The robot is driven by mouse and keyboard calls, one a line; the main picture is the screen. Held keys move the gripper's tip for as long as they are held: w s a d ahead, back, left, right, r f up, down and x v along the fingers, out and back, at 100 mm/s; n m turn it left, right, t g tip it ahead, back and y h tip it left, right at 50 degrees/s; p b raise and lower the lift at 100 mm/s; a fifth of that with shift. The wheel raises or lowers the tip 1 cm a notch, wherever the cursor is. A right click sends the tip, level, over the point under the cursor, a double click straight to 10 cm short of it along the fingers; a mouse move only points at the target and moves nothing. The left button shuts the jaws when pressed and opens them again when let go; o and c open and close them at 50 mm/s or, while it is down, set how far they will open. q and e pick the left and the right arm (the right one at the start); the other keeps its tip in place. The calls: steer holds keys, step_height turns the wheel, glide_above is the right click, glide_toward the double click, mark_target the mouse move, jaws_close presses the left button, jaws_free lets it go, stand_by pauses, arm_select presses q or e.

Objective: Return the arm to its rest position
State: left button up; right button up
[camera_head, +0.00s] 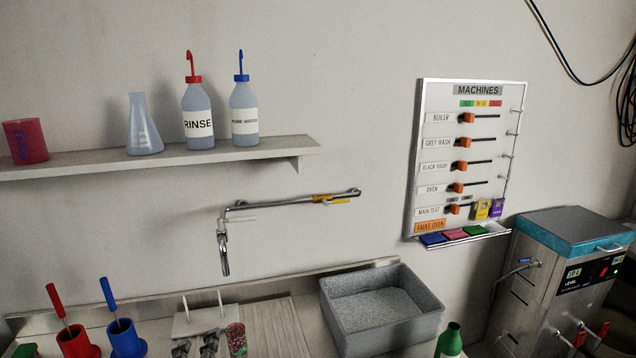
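Neither of my arms nor grippers shows in the head view. The view holds a wall, a shelf, a sink counter and a machine board. A drying oven cannot be made out for certain.
A wall shelf (80,165) holds a red beaker (26,141), a flask (144,130) and two wash bottles (197,115). Below are a tap (224,255), a grey basin (420,330), red (75,342) and blue pots (127,340). A MACHINES board (432,150) hangs right.

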arm_select(q)
steer(key=s+a+f+n+g, duration=0.3)
steer(key=s+f+n+g, duration=0.15)
steer(key=f, duration=0.65)
steer(key=s+a+f+n+g+h, duration=0.1)
steer(key=s+f+n+g, duration=0.4)
steer(key=s, duration=0.6)
steer(key=s+a+f+n+g+h, duration=0.1)
steer(key=s+f+n+g, duration=0.1)
steer(key=s+f, duration=0.7)
steer(key=w+d+f+t+h, duration=0.1)
steer(key=w+d+f+t, duration=0.1)
steer(key=f, duration=0.3)
steer(key=w+d+f+t, duration=0.3)
steer(key=f+t, duration=0.1)
steer(key=f, duration=0.2)
steer(key=shift+w+f+t+h, duration=0.2)
steer(key=shift+w+t+h, duration=0.15)
steer(key=shift+w+h, duration=0.05)
arm_select(e)
steer(key=shift+g, duration=0.6)
steer(key=s+f, duration=0.1)
steer(key=s+a+f, duration=0.1)
steer(key=s+f, duration=0.1)
steer(key=shift+a+f, duration=0.25)
steer(key=shift+a, duration=0.05)
steer(key=shift+d, duration=0.15)
